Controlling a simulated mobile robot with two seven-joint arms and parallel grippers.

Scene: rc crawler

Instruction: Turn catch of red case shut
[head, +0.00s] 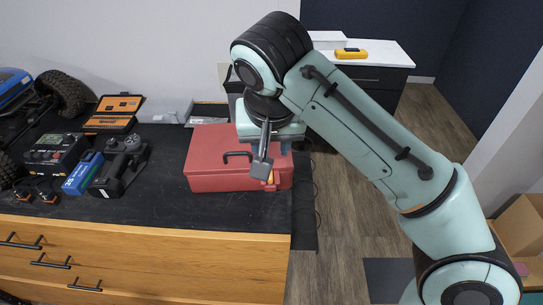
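The red case (213,166) sits on the black mat of the workbench, near its right end, with its lid down. A black handle (238,154) is on its front. A small orange piece (270,181), which looks like the catch, shows at the front right of the case, just below my gripper's fingertip. My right gripper (263,166) points down in front of the case's right part and hides some of it. Its fingers overlap in this view, so their gap is not clear, nor whether they touch the catch. My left gripper is out of view.
Left of the case are a radio transmitter (119,167), a blue battery (83,173), a charger (56,153) and an orange tool case (115,112). An RC crawler (62,94) stands at the far left. The bench's right edge is close to the case.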

